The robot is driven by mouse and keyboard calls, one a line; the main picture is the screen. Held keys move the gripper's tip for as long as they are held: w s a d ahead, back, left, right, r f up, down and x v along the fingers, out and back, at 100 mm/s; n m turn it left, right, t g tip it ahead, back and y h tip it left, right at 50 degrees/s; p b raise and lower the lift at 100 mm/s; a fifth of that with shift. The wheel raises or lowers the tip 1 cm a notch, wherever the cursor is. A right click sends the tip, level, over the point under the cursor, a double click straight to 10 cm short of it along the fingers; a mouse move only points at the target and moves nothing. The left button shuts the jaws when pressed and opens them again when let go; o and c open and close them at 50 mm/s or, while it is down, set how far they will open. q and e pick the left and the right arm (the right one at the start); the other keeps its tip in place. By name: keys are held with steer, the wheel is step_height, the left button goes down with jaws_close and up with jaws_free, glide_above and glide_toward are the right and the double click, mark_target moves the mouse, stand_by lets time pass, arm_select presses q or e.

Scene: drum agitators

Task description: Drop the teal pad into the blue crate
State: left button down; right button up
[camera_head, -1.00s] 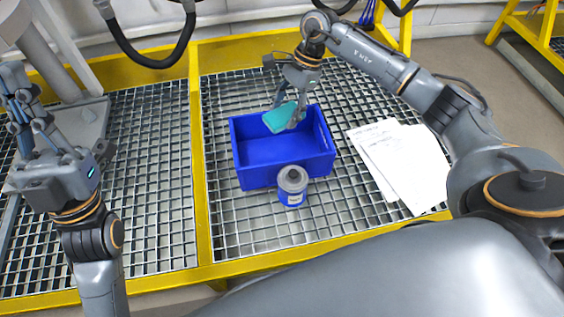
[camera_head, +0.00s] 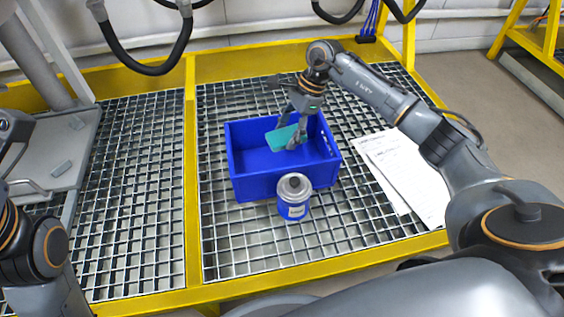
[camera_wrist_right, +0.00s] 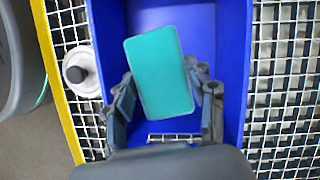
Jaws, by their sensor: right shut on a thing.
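The teal pad (camera_head: 281,138) is held by my right gripper (camera_head: 290,137) inside the opening of the blue crate (camera_head: 258,187), tilted over its floor. In the right wrist view the pad (camera_wrist_right: 158,68) sits between the two fingers of the right gripper (camera_wrist_right: 165,92), with the crate wall (camera_wrist_right: 237,60) beside it and the blue floor beyond. Whether the pad touches the floor, I cannot tell. My left arm is cut off at the left edge of the head view, and its fingers are not clearly shown.
A blue can with a grey cap (camera_head: 294,198) stands close in front of the crate. White paper sheets (camera_head: 408,172) lie to the right on the grating. A yellow frame (camera_head: 191,170) divides the grating.

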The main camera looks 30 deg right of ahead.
steer(key=shift+f, duration=0.25)
steer(key=o, duration=1.1)
steer(key=v, duration=1.2)
